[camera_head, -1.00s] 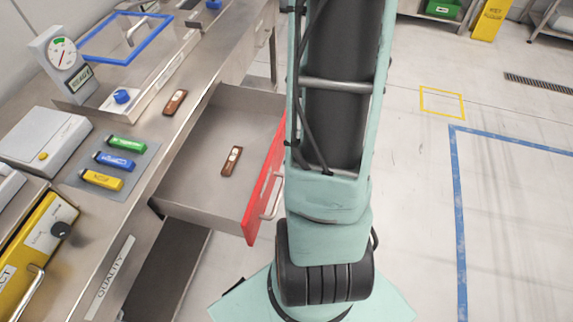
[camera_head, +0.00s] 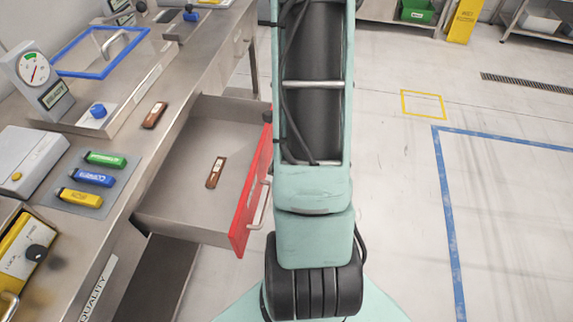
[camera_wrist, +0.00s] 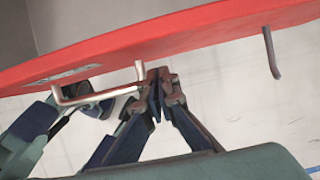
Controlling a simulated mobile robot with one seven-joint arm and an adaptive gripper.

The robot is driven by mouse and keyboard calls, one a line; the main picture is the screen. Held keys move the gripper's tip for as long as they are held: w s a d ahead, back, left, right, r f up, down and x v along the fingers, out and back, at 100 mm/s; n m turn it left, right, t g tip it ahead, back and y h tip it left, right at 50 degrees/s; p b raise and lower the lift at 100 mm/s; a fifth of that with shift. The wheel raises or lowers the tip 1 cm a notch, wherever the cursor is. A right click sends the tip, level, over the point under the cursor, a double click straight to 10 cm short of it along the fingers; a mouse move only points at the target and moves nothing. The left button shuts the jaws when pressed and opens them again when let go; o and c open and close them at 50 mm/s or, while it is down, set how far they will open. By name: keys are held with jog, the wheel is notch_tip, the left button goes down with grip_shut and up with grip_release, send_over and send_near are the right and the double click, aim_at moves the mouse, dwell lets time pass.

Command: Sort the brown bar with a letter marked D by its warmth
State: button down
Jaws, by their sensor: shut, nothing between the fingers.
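One brown bar (camera_head: 154,115) with a pale label lies on the steel counter. A second brown bar (camera_head: 215,172) with a pale label lies inside the open drawer (camera_head: 185,217). The letters on both are too small to read. The drawer's red front (camera_head: 250,200) has a metal handle (camera_head: 257,207). In the wrist view my gripper (camera_wrist: 158,80) is shut and empty, below the red front and beside the right end of a handle (camera_wrist: 98,97). I cannot tell whether it touches the handle. My arm hides the gripper's fingers in the head view.
A dial gauge (camera_head: 38,80) and a blue-framed lid (camera_head: 100,72) stand on the counter. Green (camera_head: 105,159), blue (camera_head: 92,177) and yellow (camera_head: 79,198) labelled blocks lie on a grey mat. A yellow box (camera_head: 22,250) stands at lower left.

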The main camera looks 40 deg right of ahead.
jog(key=shift+w+a, duration=0.45)
jog(key=shift+w, duration=0.1)
jog(key=w+a+p, duration=0.2)
jog(key=w+a, duration=0.3)
jog(key=w, duration=0.2)
jog(key=w+a+p, duration=0.3)
jog(key=w+a, duration=0.3)
jog(key=w, duration=0.1)
jog(key=w+a+p, duration=0.2)
jog(key=w+a, duration=0.4)
jog(key=w, duration=0.1)
jog(key=shift+w+r+p, duration=0.1)
jog(key=shift+w+p, duration=0.25)
jog(key=shift+w, duration=0.05)
jog(key=shift+w+a, duration=0.1)
jog(key=shift+w+a+r, duration=0.1)
